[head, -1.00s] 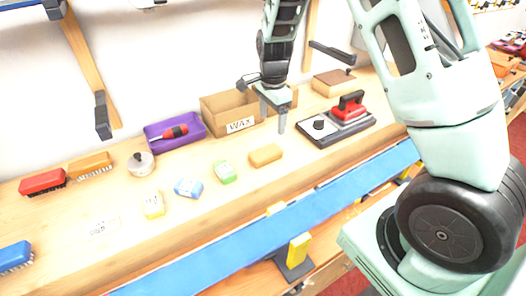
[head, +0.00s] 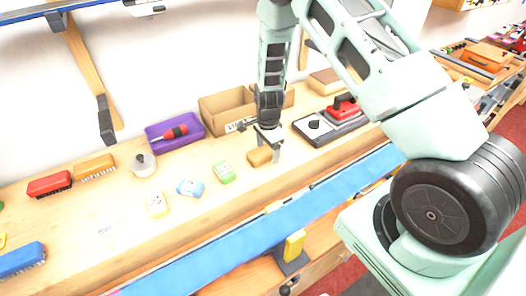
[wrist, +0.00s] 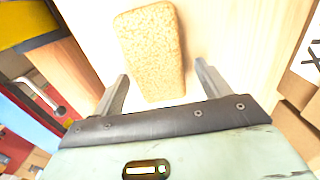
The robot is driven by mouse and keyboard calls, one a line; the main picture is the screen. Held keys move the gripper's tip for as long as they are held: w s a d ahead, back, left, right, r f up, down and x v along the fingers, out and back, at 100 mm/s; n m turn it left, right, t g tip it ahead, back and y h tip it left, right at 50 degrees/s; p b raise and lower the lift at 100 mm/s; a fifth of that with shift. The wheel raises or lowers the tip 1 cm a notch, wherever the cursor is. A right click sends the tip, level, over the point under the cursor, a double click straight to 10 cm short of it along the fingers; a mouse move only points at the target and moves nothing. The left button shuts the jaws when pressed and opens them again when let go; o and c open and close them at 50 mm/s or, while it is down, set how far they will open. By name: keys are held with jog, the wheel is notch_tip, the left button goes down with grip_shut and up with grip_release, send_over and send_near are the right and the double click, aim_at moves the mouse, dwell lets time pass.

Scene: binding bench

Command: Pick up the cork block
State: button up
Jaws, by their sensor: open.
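The cork block (head: 259,157) is a tan, rounded oblong lying on the wooden bench, right of the green-labelled block. In the wrist view the cork block (wrist: 150,50) shows its speckled top, with its near end reaching between the fingertips. My gripper (head: 268,146) is above and beside the block in the head view, partly in front of it. In the wrist view my gripper (wrist: 161,80) is open, one finger on each side of the block's near end, with a gap on both sides.
A cardboard box (head: 222,112) stands behind, next to a purple tray (head: 160,142) holding a red-handled tool. A black and red device (head: 335,120) is to the right. Small blocks, green (head: 224,173) and blue (head: 189,188), lie left. A blue strip (head: 235,247) runs along the front.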

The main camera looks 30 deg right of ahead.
aim_at(268, 149)
jog(key=shift+f, duration=0.25)
jog(key=c, duration=1.1)
jog(key=shift+o, duration=0.2)
jog(key=shift+r, duration=0.15)
notch_tip(268, 149, up, 9)
jog(key=b, duration=0.3)
jog(key=shift+r, duration=0.4)
jog(key=shift+o, duration=0.4)
